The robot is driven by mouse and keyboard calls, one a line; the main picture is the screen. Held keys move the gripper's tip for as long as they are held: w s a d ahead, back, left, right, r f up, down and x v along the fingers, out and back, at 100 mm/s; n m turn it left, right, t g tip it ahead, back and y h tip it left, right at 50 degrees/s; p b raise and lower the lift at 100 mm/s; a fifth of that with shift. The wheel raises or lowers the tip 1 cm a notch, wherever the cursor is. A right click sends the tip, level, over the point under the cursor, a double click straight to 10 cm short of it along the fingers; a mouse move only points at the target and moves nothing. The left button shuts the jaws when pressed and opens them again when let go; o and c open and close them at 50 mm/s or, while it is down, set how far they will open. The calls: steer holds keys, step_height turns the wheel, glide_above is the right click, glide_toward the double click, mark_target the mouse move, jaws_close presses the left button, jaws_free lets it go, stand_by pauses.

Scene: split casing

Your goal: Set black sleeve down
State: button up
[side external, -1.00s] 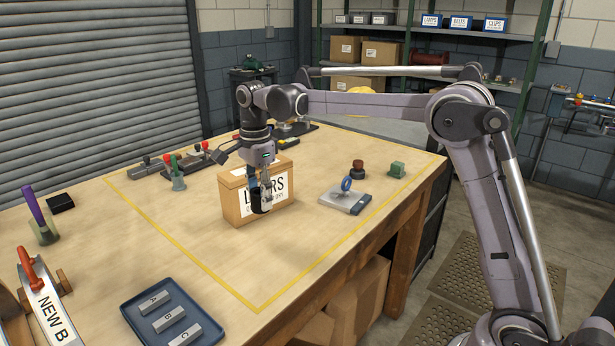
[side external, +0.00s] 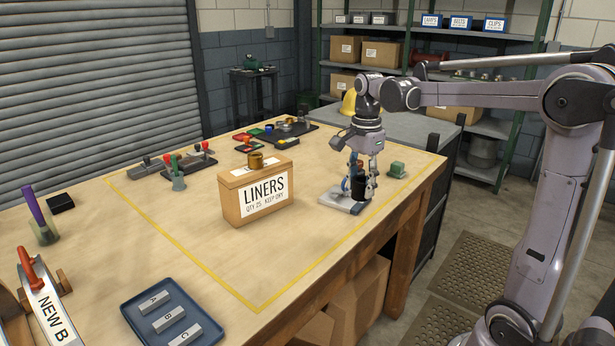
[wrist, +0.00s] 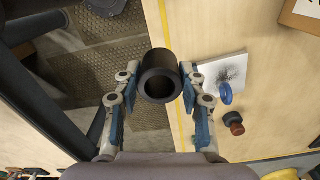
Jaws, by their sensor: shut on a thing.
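The black sleeve (side external: 358,188) is a short hollow cylinder, held upright in my gripper (side external: 361,182). In the wrist view the sleeve (wrist: 158,64) sits between the two fingers of my gripper (wrist: 158,90), its round bore facing the camera. In the side view it overlaps the right part of a light grey plate (side external: 337,199). In the wrist view it shows left of that plate (wrist: 224,70), near the bench edge. I cannot tell its height above the bench.
A dark red knob (wrist: 233,120) and a green block (side external: 397,169) are close by. A blue tray (side external: 133,313) holds labelled bars. The front middle of the bench is clear.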

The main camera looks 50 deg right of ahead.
steer(key=w+a+f, duration=0.2)
steer(key=a, duration=0.1)
steer(key=w+a+f, duration=0.2)
steer(key=w, duration=0.1)
steer(key=w+a+f, duration=0.2)
steer(key=a+f, duration=0.1)
steer(key=shift+w+a, duration=0.15)
steer(key=shift+a, duration=0.15)
steer(key=shift+f, duration=1.95)
steer(key=shift+f, duration=0.1)
steer(key=o, duration=1.3)
step_height(320, 180, up, 12)
steer(key=s+a+f+n+t, duration=0.3)
steer(key=s+n, duration=0.4)
steer(key=n, duration=0.3)
steer(key=s+a+f+n+t, duration=0.3)
steer(key=s+a+n+t, duration=0.1)
steer(key=s+n, duration=0.4)
steer(key=shift+s+a+n, duration=0.15)
steer(key=shift+a+n, duration=0.2)
steer(key=shift+n, duration=0.85)
